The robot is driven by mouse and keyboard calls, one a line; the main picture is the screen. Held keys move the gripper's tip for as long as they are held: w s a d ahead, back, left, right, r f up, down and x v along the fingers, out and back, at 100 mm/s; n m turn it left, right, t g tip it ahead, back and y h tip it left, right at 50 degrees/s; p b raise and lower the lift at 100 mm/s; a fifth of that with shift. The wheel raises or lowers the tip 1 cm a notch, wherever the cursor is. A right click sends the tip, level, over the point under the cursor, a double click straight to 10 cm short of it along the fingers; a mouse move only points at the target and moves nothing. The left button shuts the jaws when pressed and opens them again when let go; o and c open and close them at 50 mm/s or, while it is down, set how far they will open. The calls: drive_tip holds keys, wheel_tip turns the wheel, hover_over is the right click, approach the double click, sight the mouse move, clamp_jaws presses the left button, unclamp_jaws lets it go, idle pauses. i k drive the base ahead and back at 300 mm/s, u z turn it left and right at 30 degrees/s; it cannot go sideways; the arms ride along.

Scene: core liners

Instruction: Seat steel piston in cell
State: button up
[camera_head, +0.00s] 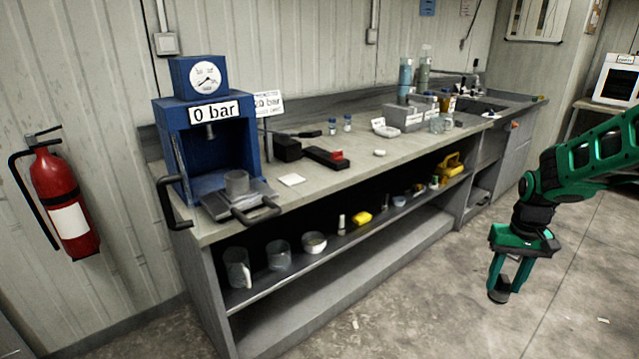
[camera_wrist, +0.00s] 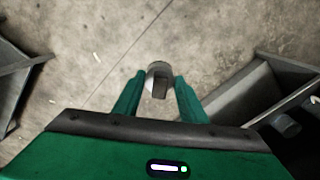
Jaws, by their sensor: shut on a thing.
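My gripper (camera_head: 507,276) hangs over the open floor at the right of the head view, well apart from the bench. It is shut on a small grey metal piece, which looks like the steel piston (camera_wrist: 157,72). In the wrist view the piece sits between the green fingertips, and its lower part is partly hidden. The inside of the cell cannot be made out.
The press shows "0 bar", and black handles (camera_head: 258,213) stick out at its front. The floor before the bench is clear.

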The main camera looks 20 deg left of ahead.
sight(237, 189)
drive_tip(key=u, duration=0.8)
drive_tip(key=i, duration=1)
drive_tip(key=z, duration=0.05)
